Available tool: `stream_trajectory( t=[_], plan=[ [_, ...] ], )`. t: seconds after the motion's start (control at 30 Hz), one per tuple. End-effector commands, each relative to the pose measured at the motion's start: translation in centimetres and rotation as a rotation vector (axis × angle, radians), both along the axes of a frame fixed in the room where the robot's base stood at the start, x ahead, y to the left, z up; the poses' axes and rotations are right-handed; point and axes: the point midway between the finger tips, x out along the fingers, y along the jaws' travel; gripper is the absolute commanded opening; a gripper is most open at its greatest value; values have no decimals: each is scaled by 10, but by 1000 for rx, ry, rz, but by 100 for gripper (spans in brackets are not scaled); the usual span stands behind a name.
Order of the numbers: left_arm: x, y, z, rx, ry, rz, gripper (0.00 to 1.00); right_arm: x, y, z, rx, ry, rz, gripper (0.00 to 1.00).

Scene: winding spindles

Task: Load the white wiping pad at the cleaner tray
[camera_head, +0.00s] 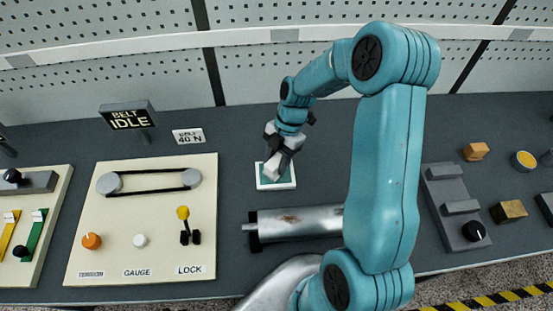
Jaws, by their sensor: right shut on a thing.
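The cleaner tray (262,184) is a small white-rimmed square with a green inside, on the dark bench near the middle. My right gripper (274,170) points down over it, with its fingertips at the tray. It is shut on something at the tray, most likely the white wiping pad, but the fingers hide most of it. I cannot tell whether the held thing touches the tray floor. My left gripper is not in view.
A metal spindle (300,222) lies on a dark support in front of the tray. A beige belt panel (120,225) with knobs and a yellow-tipped lever stands left. A grey fixture (455,205), an orange block (476,151) and a brass block (508,211) are right.

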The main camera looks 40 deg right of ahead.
Motion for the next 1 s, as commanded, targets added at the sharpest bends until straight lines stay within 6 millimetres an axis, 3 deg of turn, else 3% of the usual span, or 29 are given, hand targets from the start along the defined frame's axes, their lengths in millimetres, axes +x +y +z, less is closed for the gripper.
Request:
stream_trajectory(
  t=[1.0],
  plan=[
    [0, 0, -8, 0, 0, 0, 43, 0, 0, -7, 0, 0, 0, 16]
  ],
)
